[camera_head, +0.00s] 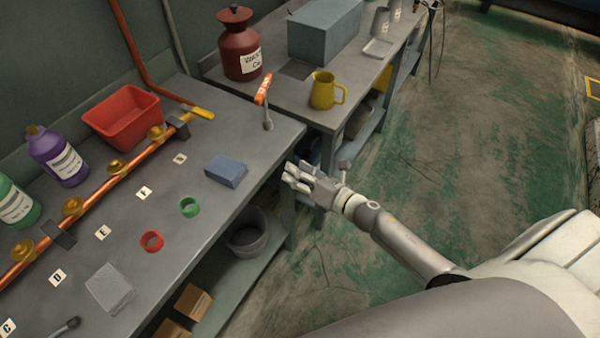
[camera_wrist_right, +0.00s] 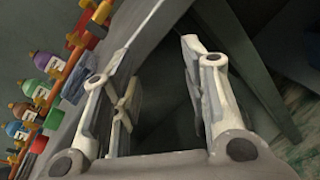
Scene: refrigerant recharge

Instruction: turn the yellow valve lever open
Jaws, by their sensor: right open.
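The yellow valve lever (camera_head: 203,113) sits at the far end of the copper pipe (camera_head: 95,190) that runs along the back of the workbench (camera_head: 215,205). It points to the right, away from a dark fitting on the pipe. My right gripper (camera_head: 289,177) is open and empty, just off the right edge of the workbench. It is apart from the lever, nearer to me and to the right. In the right wrist view its two fingers (camera_wrist_right: 158,62) stand apart with nothing between them. I cannot clearly pick out the lever in that view. My left gripper is out of view.
A red bin (camera_head: 123,119) stands behind the pipe. A second bench holds a yellow jug (camera_head: 324,91).

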